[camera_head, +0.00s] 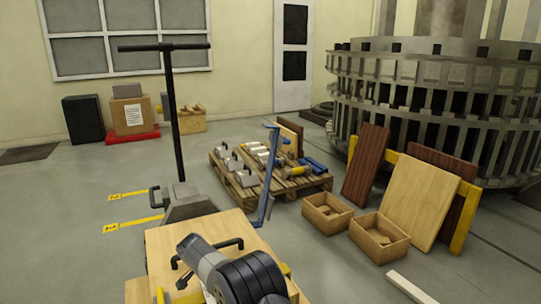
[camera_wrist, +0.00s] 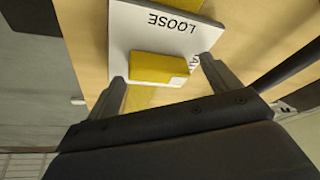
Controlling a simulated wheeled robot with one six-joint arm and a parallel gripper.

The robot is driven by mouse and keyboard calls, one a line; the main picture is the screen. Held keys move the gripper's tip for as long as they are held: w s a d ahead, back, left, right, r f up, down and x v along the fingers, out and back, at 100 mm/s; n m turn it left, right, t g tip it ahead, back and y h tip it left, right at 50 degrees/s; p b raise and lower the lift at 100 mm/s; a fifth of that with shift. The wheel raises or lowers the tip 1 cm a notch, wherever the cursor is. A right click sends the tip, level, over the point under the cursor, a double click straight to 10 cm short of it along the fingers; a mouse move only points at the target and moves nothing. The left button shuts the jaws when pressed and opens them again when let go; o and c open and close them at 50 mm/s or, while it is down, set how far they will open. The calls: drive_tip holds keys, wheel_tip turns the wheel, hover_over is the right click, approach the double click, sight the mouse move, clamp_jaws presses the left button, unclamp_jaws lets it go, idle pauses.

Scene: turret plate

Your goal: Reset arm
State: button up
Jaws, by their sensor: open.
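My gripper (camera_wrist: 163,70) is open in the wrist view, its two grey fingers apart. A yellow block (camera_wrist: 158,67) lies between and beyond the fingertips, on a white plate (camera_wrist: 123,30) with the printed word "LOOSE". I cannot tell whether the fingers touch the block or the plate. Part of the lettering is hidden by the right finger. In the head view my arm, grey and black, reaches over a light wooden top (camera_head: 185,237) at the bottom. My fingertips cannot be made out there.
A pallet (camera_head: 245,193) with several metal parts stands in the middle. Two wooden boxes (camera_head: 327,222) (camera_head: 368,250) and leaning boards (camera_head: 420,195) are at right, before a large slotted drum (camera_head: 440,75). A black T-handled pole (camera_head: 174,115) rises behind the wooden top. Floor at left is mostly clear.

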drive_tip(key=n+y, duration=0.1)
drive_tip(key=n, duration=0.2)
drive_tip(key=n+y, duration=0.1)
drive_tip(key=n, duration=0.1)
drive_tip(key=shift+d+n, duration=0.2)
drive_tip(key=shift+n, duration=0.2)
drive_tip(key=shift+d+n+y+b, duration=0.1)
drive_tip(key=shift+n+y+b, duration=0.5)
drive_tip(key=shift+n, duration=0.75)
drive_tip(key=shift+n+y+b, duration=0.5)
drive_tip(key=shift+n+y, duration=0.1)
drive_tip(key=shift+n, duration=0.75)
drive_tip(key=shift+s+r+p, duration=0.1)
drive_tip(key=shift+r+p, duration=0.2)
drive_tip(key=shift+r, duration=0.1)
drive_tip(key=shift+s+d+r, duration=0.15)
drive_tip(key=shift+s+r, duration=0.1)
drive_tip(key=shift+r, duration=0.2)
